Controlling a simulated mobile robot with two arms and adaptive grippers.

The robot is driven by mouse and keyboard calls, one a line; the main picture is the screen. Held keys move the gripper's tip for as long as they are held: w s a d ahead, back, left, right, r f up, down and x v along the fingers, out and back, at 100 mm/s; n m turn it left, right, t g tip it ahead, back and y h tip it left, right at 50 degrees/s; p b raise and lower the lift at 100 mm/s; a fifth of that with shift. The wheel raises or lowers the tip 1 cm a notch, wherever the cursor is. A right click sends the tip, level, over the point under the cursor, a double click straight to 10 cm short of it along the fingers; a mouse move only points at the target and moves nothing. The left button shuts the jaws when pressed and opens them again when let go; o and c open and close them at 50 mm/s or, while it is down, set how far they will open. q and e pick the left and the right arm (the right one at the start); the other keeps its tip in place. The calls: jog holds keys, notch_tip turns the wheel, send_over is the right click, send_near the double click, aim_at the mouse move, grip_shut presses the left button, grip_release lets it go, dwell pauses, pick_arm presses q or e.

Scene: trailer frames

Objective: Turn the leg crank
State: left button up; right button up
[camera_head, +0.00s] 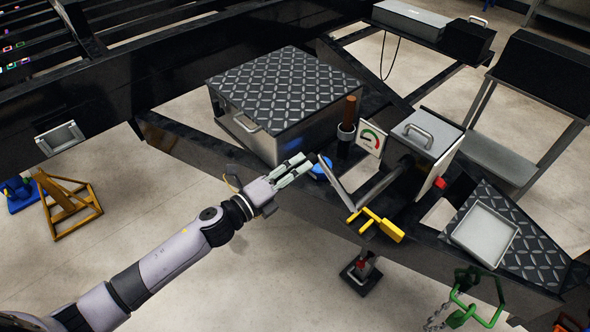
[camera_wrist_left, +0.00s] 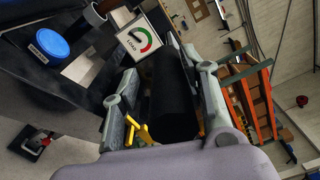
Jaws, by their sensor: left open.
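A flat grey bar (camera_head: 337,184), which looks like the crank arm, slants down from beside a round blue cap (camera_head: 320,168) at the trailer frame's near edge. The blue cap also shows at the upper left of the left wrist view (camera_wrist_left: 50,43). My left gripper (camera_head: 305,164) is open just left of the cap and bar, its fingers pointing right toward them. In the left wrist view its fingers (camera_wrist_left: 165,100) stand apart, with a dark cylinder (camera_wrist_left: 176,95) showing between them; I cannot tell whether they touch it. A support leg's foot (camera_head: 361,276) shows below the frame.
A yellow latch (camera_head: 376,224) lies right of the bar. A gauge sign (camera_head: 371,138) and a brown-handled post (camera_head: 347,116) stand behind. A large treadplate-topped box (camera_head: 283,95) sits behind the gripper. Green hooks with chain (camera_head: 468,298) hang at lower right. The floor below my arm is clear.

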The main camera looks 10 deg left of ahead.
pick_arm(q)
jog(key=shift+a+r, duration=0.1)
jog(key=shift+r, duration=0.05)
jog(key=shift+s+a, duration=0.2)
jog(key=v, duration=1.1)
jog(key=shift+s, duration=0.2)
jog(key=shift+a, duration=0.1)
dwell(0.7)
